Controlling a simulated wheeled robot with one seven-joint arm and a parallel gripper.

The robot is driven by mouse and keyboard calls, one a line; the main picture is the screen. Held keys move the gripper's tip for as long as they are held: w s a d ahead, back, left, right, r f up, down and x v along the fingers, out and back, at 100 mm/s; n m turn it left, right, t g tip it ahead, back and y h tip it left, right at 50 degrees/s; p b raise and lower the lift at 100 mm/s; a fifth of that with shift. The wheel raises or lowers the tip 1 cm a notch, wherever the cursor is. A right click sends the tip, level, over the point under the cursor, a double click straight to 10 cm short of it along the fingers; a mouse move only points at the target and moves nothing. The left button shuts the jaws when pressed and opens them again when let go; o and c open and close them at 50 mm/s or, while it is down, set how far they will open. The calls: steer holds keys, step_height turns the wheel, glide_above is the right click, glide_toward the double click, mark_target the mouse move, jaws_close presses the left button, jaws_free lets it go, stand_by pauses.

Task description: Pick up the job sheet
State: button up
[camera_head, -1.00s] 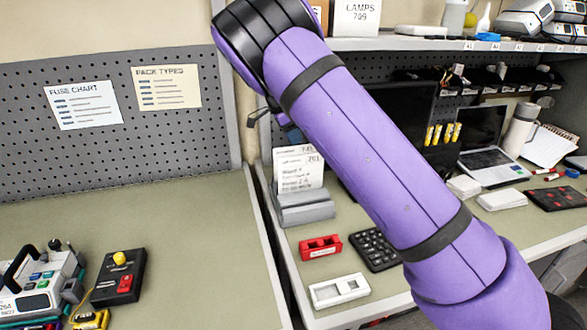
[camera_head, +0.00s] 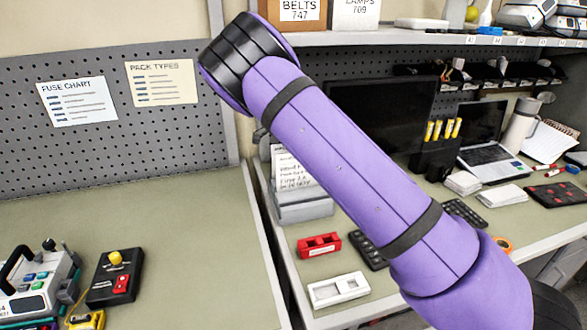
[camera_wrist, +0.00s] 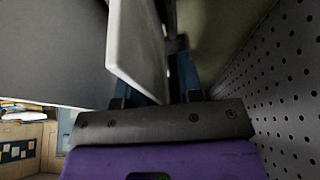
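The job sheet (camera_head: 290,170) appears to be the white printed paper upright in a grey holder (camera_head: 303,207) on the right bench. My arm covers part of it in the head view. My gripper is hidden behind my arm there. In the wrist view, my gripper (camera_wrist: 158,85) has its finger mounts spread apart, and the fingers are partly hidden. A pale flat panel (camera_wrist: 138,45) reaches down between them. I cannot tell whether it is the sheet, and no grip on it shows.
A red block (camera_head: 319,245), a white tray (camera_head: 338,290) and a black keypad (camera_head: 368,251) lie in front of the holder. A dark monitor (camera_head: 395,115) stands behind my arm. A pegboard (camera_head: 110,150) backs the left bench, whose middle is clear.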

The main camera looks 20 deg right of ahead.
steer(key=shift+f, duration=0.25)
stand_by(0.6)
jaws_close()
